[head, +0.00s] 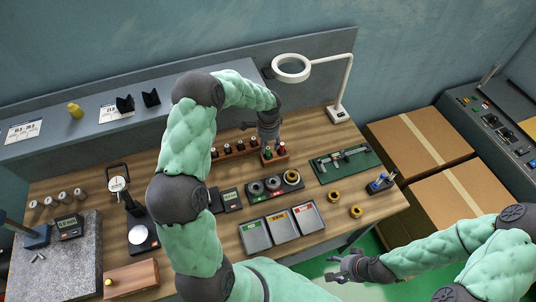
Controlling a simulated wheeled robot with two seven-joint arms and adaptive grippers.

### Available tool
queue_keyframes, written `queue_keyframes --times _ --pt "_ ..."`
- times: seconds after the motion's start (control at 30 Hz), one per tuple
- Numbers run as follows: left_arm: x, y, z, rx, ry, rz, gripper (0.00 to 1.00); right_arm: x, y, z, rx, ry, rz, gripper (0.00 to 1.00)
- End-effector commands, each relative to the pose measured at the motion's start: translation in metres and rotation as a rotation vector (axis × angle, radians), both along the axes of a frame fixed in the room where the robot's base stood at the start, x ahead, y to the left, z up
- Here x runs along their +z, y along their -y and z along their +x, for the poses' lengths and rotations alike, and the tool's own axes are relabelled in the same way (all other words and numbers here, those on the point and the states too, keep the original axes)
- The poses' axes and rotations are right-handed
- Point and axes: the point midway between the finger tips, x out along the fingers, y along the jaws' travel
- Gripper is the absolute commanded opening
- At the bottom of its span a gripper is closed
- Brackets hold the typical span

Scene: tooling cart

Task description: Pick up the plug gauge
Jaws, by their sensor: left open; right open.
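What looks like the plug gauge (282,149), with red and green ends, stands in a small wooden holder (275,160) at the back middle of the bench. My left gripper (265,138) is open just above and behind this holder, pointing down. Its fingers are small and partly overlap the holder's surroundings, so I cannot tell whether they touch the gauge. My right gripper (342,271) is open and empty, off the bench's front right edge, over the green floor.
A ring gauge tray (273,187), three sorting bins (283,226) and a caliper on a green mat (346,163) are near. A ring magnifier lamp (291,68) stands behind.

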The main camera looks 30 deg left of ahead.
Motion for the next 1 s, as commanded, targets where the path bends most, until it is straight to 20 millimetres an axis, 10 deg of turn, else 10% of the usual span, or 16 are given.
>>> queue_keyframes --times 0.5,0.67,1.0 --pt "-0.04 -0.001 -0.002 0.001 -0.001 0.0 0.45 0.001 0.0 0.0 0.0 0.0 0.0 0.64" --pt "-0.04 -0.001 -0.002 0.0 -0.001 0.0 0.02 0.001 0.0 0.0 0.0 0.0 0.0 0.64" --pt "-0.04 -0.001 -0.001 0.0 -0.001 -0.001 0.0 0.001 0.0 0.0 0.0 0.0 0.0 0.64"
